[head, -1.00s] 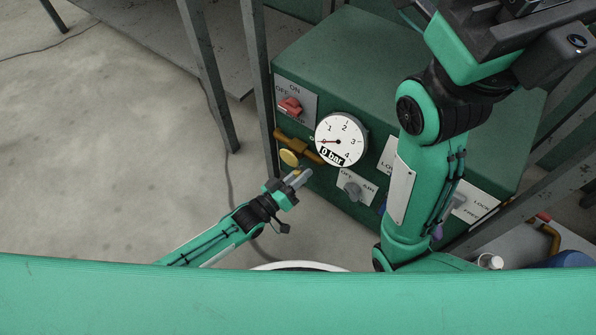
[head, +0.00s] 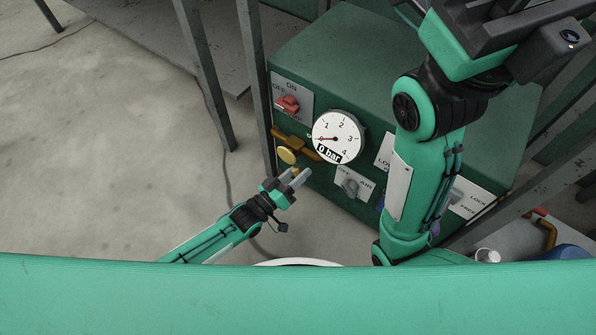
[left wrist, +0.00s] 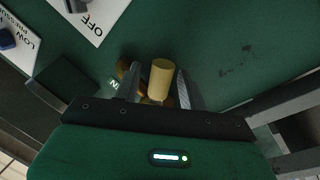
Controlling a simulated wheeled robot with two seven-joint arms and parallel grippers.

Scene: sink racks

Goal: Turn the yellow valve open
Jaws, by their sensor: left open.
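The yellow valve (head: 287,155) is a round yellow knob beside a brass pipe on the front of the green box, at the box's left end. In the left wrist view the yellow valve (left wrist: 162,80) shows as a short yellow cylinder between my left gripper's two fingers. My left gripper (head: 298,177) is open, its fingers spread just below and right of the knob in the head view. In the wrist view the fingers (left wrist: 158,92) stand either side of the yellow cylinder, with gaps visible. The fingers' contact with it cannot be told.
A gauge (head: 338,137) reads 0 bar. A red switch (head: 287,105) sits above the pipe, and a grey knob (head: 350,187) on an OFF plate is right of the gripper. Grey frame posts (head: 257,90) stand left of the box. My right arm crosses in front of the box's right part.

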